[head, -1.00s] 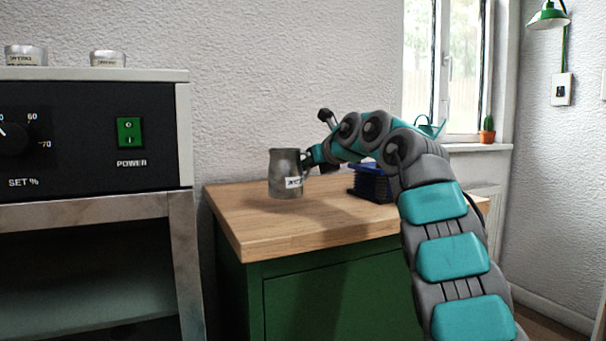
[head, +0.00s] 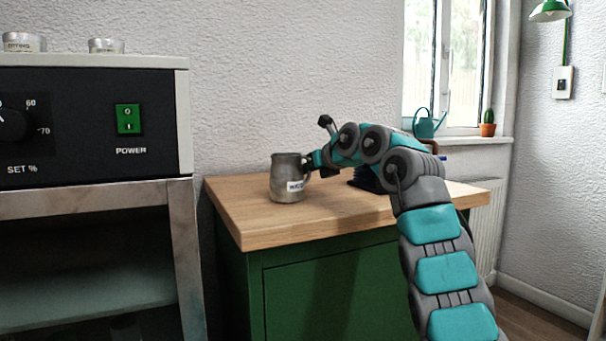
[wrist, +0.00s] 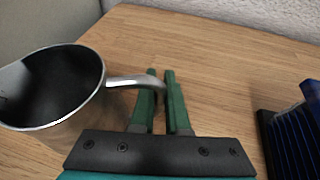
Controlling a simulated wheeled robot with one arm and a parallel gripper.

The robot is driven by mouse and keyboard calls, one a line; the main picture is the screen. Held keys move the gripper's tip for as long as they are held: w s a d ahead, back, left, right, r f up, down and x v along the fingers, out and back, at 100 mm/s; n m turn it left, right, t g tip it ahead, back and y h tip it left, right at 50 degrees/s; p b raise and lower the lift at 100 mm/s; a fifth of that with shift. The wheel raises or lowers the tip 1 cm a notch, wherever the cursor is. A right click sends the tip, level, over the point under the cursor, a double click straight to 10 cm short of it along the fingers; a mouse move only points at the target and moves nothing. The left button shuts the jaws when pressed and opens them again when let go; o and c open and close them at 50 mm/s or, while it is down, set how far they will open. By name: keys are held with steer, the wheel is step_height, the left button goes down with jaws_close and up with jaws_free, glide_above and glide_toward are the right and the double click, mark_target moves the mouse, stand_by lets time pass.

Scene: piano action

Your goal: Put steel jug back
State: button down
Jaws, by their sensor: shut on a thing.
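The steel jug (head: 287,176) is upright at the wooden worktop (head: 235,214), with a small white label low on its side. In the wrist view the jug (wrist: 85,118) is at the left; its open mouth looks dark inside, and its handle reaches right. My gripper (head: 309,163) comes at the jug from the right. In the wrist view its green fingers (wrist: 163,85) are shut on the jug's handle. I cannot tell whether the jug's base touches the worktop or is slightly above it.
A dark blue slotted rack (wrist: 298,130) stands right of my gripper, partly hidden by my arm in the head view. A black control panel (head: 80,125) on a metal stand is at the left. A teal watering can (head: 428,124) and cactus (head: 488,123) stand on the windowsill.

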steer(key=shift+f, duration=0.2)
steer(key=c, duration=0.9)
jaws_free()
steer(key=shift+r, duration=0.15)
steer(key=shift+r, duration=0.2)
steer(key=b+v, duration=0.2)
steer(key=v, duration=1)
steer(key=shift+d+f+b, duration=0.1)
steer(key=shift+f+b, duration=0.1)
steer(key=shift+b, duration=0.15)
